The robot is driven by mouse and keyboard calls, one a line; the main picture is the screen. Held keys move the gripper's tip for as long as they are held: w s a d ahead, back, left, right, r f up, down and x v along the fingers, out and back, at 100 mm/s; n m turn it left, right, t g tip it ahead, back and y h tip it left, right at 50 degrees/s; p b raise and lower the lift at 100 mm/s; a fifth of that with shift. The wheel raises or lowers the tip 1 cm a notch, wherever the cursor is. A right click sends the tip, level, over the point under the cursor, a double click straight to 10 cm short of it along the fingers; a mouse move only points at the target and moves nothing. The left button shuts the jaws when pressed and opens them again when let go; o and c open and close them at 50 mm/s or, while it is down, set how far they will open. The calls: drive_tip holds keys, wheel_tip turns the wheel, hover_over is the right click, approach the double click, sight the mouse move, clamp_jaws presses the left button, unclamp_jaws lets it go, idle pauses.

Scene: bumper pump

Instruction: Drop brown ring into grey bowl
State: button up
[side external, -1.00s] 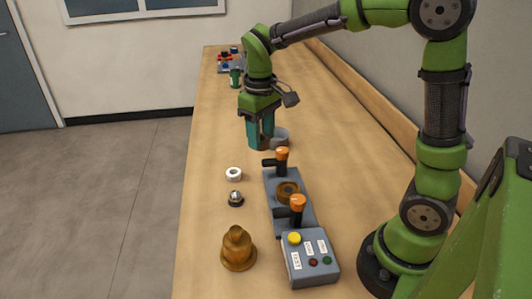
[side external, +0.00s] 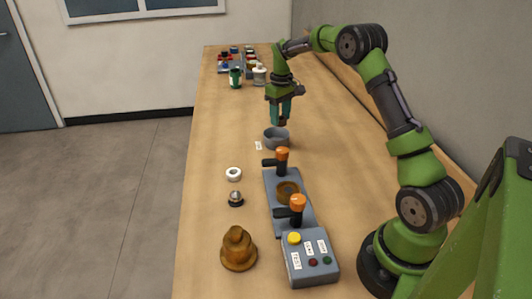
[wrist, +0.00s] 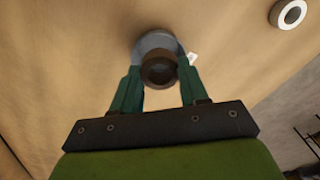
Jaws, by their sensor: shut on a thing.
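The brown ring (wrist: 159,67) is held between the two teal fingers of my gripper (side external: 281,123). In the wrist view the ring sits between the fingertips, and my gripper (wrist: 160,75) is shut on it. The grey bowl (side external: 276,142) stands on the table just below the fingertips in the side view. In the wrist view the bowl (wrist: 152,40) shows behind the ring, which overlaps it and hides part of its inside. The ring appears to be above the bowl; the exact height is hard to tell.
A grey fixture (side external: 271,207) with orange-topped clamps and a brown round part stands nearer the camera, beside a button box (side external: 311,258). A white ring (side external: 234,174), a small silver-topped part (side external: 235,199) and a brown bell-shaped part (side external: 238,250) lie left. Trays and bottles stand at the far end.

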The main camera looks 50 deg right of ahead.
drive_tip(key=shift+n, duration=0.9)
drive_tip(key=shift+w+d+f, duration=0.35)
drive_tip(key=shift+d+f, duration=0.1)
drive_tip(key=shift+f, duration=0.35)
drive_tip(key=shift+w+d+f, duration=0.3)
drive_tip(key=shift+d+f, duration=0.15)
drive_tip(key=shift+f, duration=0.4)
drive_tip(key=shift+w+d+f, duration=0.35)
drive_tip(key=shift+d+f, duration=0.1)
drive_tip(key=shift+f, duration=0.35)
drive_tip(key=o, duration=1.1)
wheel_tip(320, 180, up, 17)
